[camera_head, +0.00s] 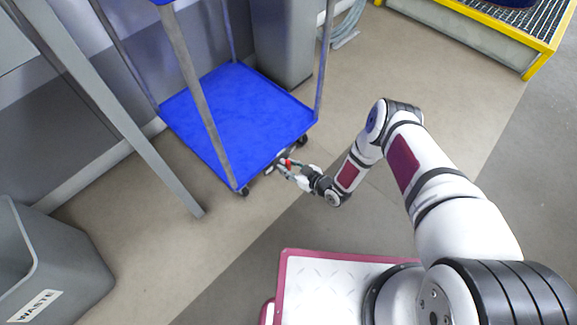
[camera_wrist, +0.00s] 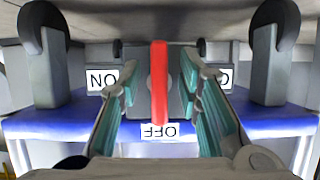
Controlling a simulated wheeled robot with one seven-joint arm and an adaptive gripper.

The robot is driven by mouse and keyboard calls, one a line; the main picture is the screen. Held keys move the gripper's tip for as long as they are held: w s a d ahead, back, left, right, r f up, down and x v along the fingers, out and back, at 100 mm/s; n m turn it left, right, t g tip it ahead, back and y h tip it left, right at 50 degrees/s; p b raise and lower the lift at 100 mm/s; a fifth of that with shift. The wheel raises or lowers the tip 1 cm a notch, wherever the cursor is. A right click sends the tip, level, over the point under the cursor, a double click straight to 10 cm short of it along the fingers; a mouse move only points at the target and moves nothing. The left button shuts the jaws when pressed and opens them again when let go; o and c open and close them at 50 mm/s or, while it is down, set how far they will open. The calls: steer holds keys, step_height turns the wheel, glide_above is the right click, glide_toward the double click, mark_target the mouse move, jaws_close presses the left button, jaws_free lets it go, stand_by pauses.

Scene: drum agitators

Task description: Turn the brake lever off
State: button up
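The red brake lever (camera_wrist: 160,85) stands upright in the middle of the wrist view, in front of a grey plate on the cart's underside. Its lower end in the picture is just above an upside-down OFF label (camera_wrist: 160,131). An upside-down ON label (camera_wrist: 102,78) is to the left, and another label (camera_wrist: 224,77), partly hidden, is to the right. My gripper (camera_wrist: 158,88) is open, one finger on each side of the lever, with visible gaps. In the head view, my gripper (camera_head: 291,174) is at the near edge of the blue cart (camera_head: 235,110), by the red lever (camera_head: 288,162).
Cart casters (camera_wrist: 43,60) and (camera_wrist: 274,55) flank the gripper. A grey waste bin (camera_head: 60,260) stands at lower left, beside a grey table leg (camera_head: 120,115). A yellow-edged platform (camera_head: 535,60) is at upper right. The floor right of the cart is clear.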

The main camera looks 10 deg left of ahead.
steer(key=v, duration=1.2)
steer(key=shift+w, duration=0.15)
stand_by(0.3)
